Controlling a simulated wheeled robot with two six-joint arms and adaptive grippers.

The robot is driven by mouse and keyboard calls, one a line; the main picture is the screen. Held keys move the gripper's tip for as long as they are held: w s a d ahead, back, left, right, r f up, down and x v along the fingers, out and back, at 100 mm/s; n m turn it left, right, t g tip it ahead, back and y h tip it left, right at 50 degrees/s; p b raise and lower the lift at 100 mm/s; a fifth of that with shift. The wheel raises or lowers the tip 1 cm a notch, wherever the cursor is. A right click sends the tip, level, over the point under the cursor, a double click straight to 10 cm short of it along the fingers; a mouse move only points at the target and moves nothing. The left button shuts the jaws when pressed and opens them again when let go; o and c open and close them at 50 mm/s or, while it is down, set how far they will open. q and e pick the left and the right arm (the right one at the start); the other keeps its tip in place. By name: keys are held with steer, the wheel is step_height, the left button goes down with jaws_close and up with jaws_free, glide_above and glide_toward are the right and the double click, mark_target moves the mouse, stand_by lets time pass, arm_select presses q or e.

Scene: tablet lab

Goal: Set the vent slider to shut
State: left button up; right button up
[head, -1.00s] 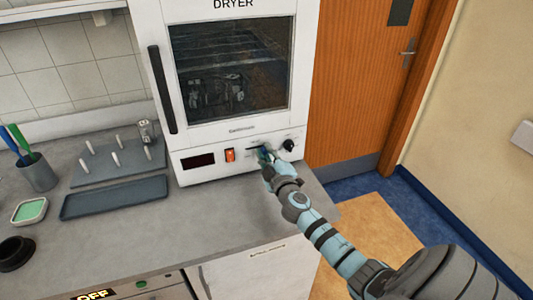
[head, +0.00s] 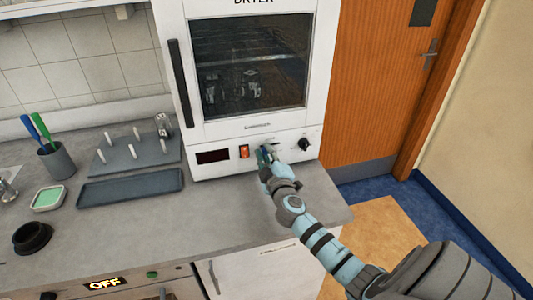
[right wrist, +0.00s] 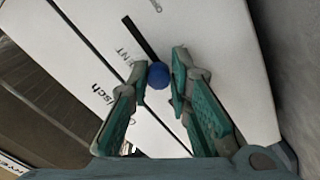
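The dryer (head: 225,130) is a white box on the bench, with the vent slider on its lower front panel. The slider's round blue knob (right wrist: 158,76) sits at one end of a dark straight slot (right wrist: 141,38) in the right wrist view. Lettering beside the slot is partly hidden by a finger. My right gripper (right wrist: 160,70) has one fingertip on each side of the knob, close against it. In the head view my right gripper (head: 264,155) is at the panel and largely hides the knob. My left gripper is out of view.
An orange switch (head: 244,152) and dark display (head: 212,156) are left of the gripper; a black dial (head: 304,144) is right. A peg rack (head: 138,153), tray (head: 130,188) and pen cup (head: 57,162) stand on the bench to the left.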

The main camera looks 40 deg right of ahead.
steer(key=o, duration=0.4)
steer(key=shift+w+a, duration=0.15)
steer(key=shift+a, duration=0.1)
steer(key=shift+c, duration=0.2)
steer(key=shift+d, duration=0.1)
steer(key=v, duration=1.2)
